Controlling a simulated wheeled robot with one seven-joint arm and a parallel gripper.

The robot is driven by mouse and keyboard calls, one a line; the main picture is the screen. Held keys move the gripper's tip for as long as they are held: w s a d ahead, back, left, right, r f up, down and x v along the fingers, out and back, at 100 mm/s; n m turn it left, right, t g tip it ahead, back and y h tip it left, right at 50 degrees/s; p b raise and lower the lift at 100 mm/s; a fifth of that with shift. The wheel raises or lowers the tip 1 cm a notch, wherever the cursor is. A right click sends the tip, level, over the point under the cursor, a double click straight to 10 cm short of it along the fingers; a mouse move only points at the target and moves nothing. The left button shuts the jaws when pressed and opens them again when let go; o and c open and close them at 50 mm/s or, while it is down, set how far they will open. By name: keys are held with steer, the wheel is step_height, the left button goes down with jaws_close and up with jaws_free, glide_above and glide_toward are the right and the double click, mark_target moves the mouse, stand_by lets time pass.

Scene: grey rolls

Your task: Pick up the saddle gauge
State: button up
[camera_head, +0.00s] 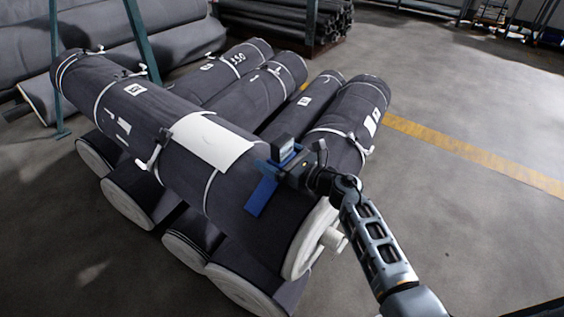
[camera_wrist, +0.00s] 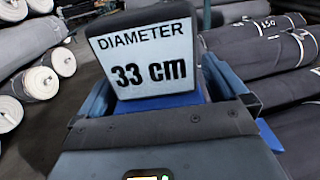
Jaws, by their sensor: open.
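The saddle gauge (camera_head: 262,196) is a blue piece with a small grey display block, sitting on the near right part of the large top roll (camera_head: 225,178). In the wrist view, the gauge's display (camera_wrist: 146,62) reads "DIAMETER 33 cm", with blue parts below and beside it. My gripper (camera_head: 292,167) is right at the gauge, on its right side, with its jaws open. In the wrist view, my gripper (camera_wrist: 160,115) spans the lower middle, close in front of the display. Whether the fingers touch the gauge is not clear.
The top roll lies across several grey rolls (camera_head: 235,65) on the floor. A white sheet (camera_head: 212,143) and straps are on it. A teal post (camera_head: 142,40) stands behind. More rolls are at the back left. The floor (camera_head: 455,90) at right is clear, with a yellow line.

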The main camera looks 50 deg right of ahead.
steer(key=c, duration=1.2)
steer(key=shift+c, duration=1.2)
steer(key=shift+r, duration=0.15)
